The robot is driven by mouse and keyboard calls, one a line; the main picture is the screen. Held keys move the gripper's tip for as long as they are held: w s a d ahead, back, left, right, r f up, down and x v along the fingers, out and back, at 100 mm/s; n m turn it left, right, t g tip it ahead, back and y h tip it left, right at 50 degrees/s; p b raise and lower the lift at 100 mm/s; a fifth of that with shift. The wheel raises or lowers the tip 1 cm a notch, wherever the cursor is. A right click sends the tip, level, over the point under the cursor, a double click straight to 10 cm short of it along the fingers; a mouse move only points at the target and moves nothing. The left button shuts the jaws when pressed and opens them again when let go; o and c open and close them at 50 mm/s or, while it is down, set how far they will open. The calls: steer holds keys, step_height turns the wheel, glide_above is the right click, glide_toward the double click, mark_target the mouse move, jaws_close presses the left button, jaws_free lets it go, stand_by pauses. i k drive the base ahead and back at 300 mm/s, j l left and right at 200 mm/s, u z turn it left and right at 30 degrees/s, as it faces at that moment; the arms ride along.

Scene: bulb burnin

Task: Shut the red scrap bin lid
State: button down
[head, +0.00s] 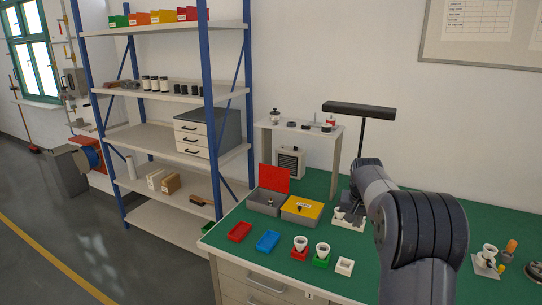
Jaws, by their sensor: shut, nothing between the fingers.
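The red lid (274,178) stands up, open, at the back edge of a grey scrap bin (264,206) on the green bench. The bin's inside shows, with a small dark thing in it that is too small to make out. My arm comes in from the lower right and reaches over the bench, to the right of the bin and well apart from the lid. My gripper cannot be made out; the arm's own links hide its end.
A bin with a shut yellow lid (302,207) stands directly right. Red (240,232) and blue (267,241) trays and cups on red and green bases lie in front. A small raised shelf (300,127) stands behind, a lamp (359,109) to the right. Blue-posted shelving is left.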

mark_target(277, 178)
steer(key=i+j+z, duration=0.2)
steer(key=i+j, duration=1.55)
steer(key=i, duration=0.15)
